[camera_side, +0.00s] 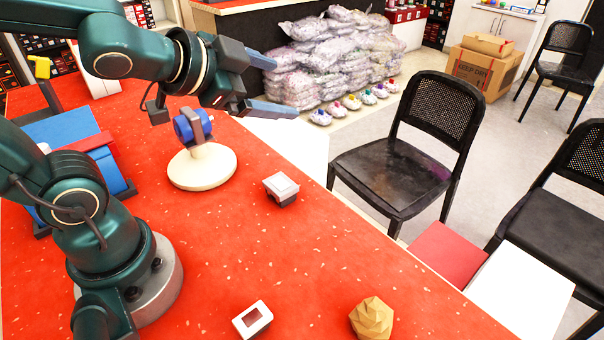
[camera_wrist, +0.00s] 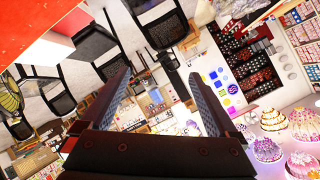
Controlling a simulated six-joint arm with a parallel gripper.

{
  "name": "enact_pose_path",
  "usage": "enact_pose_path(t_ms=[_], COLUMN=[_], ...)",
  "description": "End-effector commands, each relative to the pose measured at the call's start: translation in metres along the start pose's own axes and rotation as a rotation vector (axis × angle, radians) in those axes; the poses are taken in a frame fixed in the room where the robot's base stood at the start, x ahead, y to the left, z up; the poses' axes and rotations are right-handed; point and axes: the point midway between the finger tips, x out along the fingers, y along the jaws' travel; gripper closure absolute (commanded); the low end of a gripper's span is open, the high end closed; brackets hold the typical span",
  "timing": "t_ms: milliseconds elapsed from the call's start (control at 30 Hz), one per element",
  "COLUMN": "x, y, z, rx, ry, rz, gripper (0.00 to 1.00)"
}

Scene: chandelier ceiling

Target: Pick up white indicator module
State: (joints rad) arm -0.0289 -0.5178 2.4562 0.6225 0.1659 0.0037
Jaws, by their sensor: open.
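Two small whitish modules lie on the red tabletop in the side view, and I cannot tell for sure which is the indicator module. One is a white-topped block with dark grey sides (camera_side: 281,188), right of the cream disc. The other is a white frame with a dark window (camera_side: 252,320), at the front edge of the picture. My gripper (camera_side: 284,88) is raised high above the table, far from both, pointing right. Its two blue-grey fingers are spread with nothing between them, as the wrist view (camera_wrist: 158,75) also shows. Neither module can be made out in the wrist view.
A blue cylindrical part in a grey bracket (camera_side: 192,127) stands on a cream disc (camera_side: 225,165) below my gripper. A faceted tan object (camera_side: 371,318) sits at the front. A blue and red device (camera_side: 95,160) stands left. The middle of the red table (camera_side: 290,250) is clear.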

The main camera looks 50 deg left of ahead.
Motion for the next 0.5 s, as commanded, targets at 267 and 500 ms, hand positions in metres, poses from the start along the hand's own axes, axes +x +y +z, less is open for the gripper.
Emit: enact_pose_path(t_ms=[267,500], x=[0.049,0.025], y=[0.076,0.169], z=[-0.008,0.043], rx=[0.51,0.65], ry=[0.289,0.491], rz=[0.331,0.856], gripper=[0.05,0.05])
